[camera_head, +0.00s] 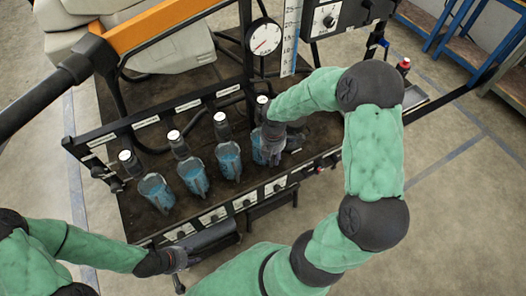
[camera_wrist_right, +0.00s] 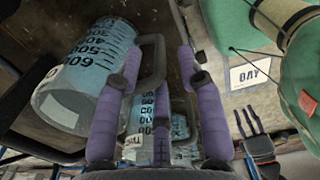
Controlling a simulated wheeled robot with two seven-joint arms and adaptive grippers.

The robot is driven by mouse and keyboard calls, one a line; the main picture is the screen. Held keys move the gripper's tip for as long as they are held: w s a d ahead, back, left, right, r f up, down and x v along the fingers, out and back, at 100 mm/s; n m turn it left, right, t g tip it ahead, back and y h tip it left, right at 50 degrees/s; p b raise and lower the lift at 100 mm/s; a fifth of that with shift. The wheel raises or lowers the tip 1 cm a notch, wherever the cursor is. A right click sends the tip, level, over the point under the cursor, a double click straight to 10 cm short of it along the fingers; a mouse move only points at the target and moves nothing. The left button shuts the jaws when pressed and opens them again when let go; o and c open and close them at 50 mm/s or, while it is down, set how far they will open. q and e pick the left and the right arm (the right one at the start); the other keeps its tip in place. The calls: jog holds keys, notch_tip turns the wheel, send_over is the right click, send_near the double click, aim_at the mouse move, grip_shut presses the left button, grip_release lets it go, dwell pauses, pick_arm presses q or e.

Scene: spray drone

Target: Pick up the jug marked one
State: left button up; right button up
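Several clear jugs of blue liquid stand in a row on the dark bench, among them a left one (camera_head: 156,192), two middle ones (camera_head: 193,176) (camera_head: 229,160) and a rightmost one (camera_head: 260,150). I cannot read which is marked one. My right gripper (camera_head: 272,146) is at the rightmost jug and partly covers it. In the right wrist view its purple fingers (camera_wrist_right: 160,54) are apart, with a graduated jug (camera_wrist_right: 92,72) on the left and that jug's handle (camera_wrist_right: 152,62) between them. My left gripper (camera_head: 182,262) is near the bench's front edge; its fingers are too small to judge.
Black nozzle bodies with round white caps (camera_head: 173,135) stand behind the jugs. A labelled rail (camera_head: 146,122) runs behind them, and a dial gauge (camera_head: 263,37) stands at the back. A front panel with knobs (camera_head: 213,216) borders the bench. Open floor (camera_head: 455,190) lies to the right.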

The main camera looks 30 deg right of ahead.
aim_at(271, 166)
notch_tip(271, 166, down, 5)
jog(key=shift+f+b, duration=0.2)
jog(key=shift+b, duration=1)
grip_shut()
jog(key=shift+w+r, duration=0.1)
